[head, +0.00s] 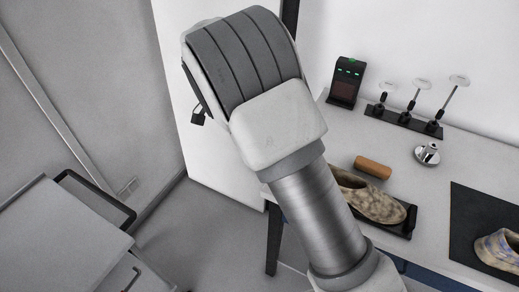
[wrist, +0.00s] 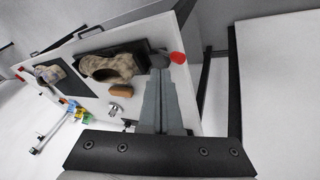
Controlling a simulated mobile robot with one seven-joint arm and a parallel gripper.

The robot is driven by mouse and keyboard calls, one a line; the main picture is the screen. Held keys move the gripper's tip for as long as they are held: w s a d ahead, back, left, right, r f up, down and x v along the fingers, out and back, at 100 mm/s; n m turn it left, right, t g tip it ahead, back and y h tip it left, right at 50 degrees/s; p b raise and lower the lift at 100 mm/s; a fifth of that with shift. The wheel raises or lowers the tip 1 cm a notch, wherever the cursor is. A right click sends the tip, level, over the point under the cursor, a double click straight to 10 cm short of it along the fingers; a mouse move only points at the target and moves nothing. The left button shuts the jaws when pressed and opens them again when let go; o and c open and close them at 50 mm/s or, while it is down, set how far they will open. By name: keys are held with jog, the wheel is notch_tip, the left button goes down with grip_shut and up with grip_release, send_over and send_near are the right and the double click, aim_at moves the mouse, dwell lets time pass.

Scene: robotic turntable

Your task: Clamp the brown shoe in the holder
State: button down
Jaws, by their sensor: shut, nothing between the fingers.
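A mottled brown shoe (head: 372,203) lies in a black holder tray (head: 409,224) on the white bench, partly hidden behind my arm in the head view. In the wrist view the shoe (wrist: 108,67) shows its dark opening, with the black holder (wrist: 144,47) beside it. A brown cylinder (head: 373,167) lies close to the shoe. My gripper (wrist: 160,72) is shut and empty. In the wrist view its fingertips overlap the area just right of the shoe; whether they touch anything there I cannot tell. The gripper is hidden in the head view.
Another patterned shoe (head: 498,251) lies on a black mat (head: 468,210) at right. A round metal fixture (head: 427,154), a rack of three upright tools (head: 405,122) and a black box with green lights (head: 346,83) stand at the back. A red knob (wrist: 178,57) is near my fingers.

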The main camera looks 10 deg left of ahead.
jog(key=shift+a+v, duration=0.25)
jog(key=shift+v, duration=1.15)
jog(key=shift+f, duration=0.15)
